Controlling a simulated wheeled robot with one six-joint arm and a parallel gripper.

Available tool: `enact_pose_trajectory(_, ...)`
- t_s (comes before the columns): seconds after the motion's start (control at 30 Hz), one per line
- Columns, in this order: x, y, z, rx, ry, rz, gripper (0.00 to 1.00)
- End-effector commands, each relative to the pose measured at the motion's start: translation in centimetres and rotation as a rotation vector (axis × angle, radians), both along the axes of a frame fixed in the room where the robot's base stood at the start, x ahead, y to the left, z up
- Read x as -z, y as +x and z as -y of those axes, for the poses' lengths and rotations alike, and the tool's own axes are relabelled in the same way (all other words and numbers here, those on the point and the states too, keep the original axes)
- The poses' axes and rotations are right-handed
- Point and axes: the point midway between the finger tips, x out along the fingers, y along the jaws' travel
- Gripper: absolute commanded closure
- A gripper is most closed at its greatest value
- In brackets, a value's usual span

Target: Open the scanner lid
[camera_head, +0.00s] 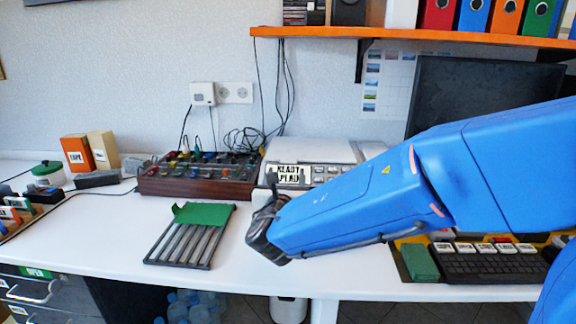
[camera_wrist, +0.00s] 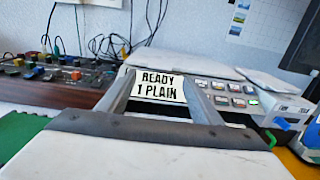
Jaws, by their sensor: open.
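My gripper (camera_head: 268,190) is in front of the scanner's left front corner, apart from the lid. Its two grey fingers are spread, with nothing between them, and frame the display in the wrist view (camera_wrist: 160,80). My blue arm hides part of the scanner's right side in the head view.
A knobbed mixer box (camera_head: 198,178) stands left of the scanner. A slatted rack (camera_head: 182,245) with a green sheet (camera_head: 204,214) lies in front of it. An orange shelf (camera_head: 420,36) with binders hangs above. The front middle of the desk is clear.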

Motion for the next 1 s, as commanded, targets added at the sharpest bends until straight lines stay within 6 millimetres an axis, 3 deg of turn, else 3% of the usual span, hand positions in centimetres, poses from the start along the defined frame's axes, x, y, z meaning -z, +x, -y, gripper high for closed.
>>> enact_pose_trajectory(0.2,0.0,3.9,0.2,0.002,-0.001,-0.001,0.41)
enact_pose_trajectory(0.4,0.0,6.4,0.3,0.002,0.001,0.000,0.41)
enact_pose_trajectory(0.87,0.0,7.6,0.3,0.000,0.000,0.000,0.41)
enact_pose_trajectory(0.9,0.0,7.6,0.3,0.000,0.000,0.000,0.43)
enact_pose_trajectory(1.0,0.0,7.6,0.3,0.000,0.000,0.000,0.67)
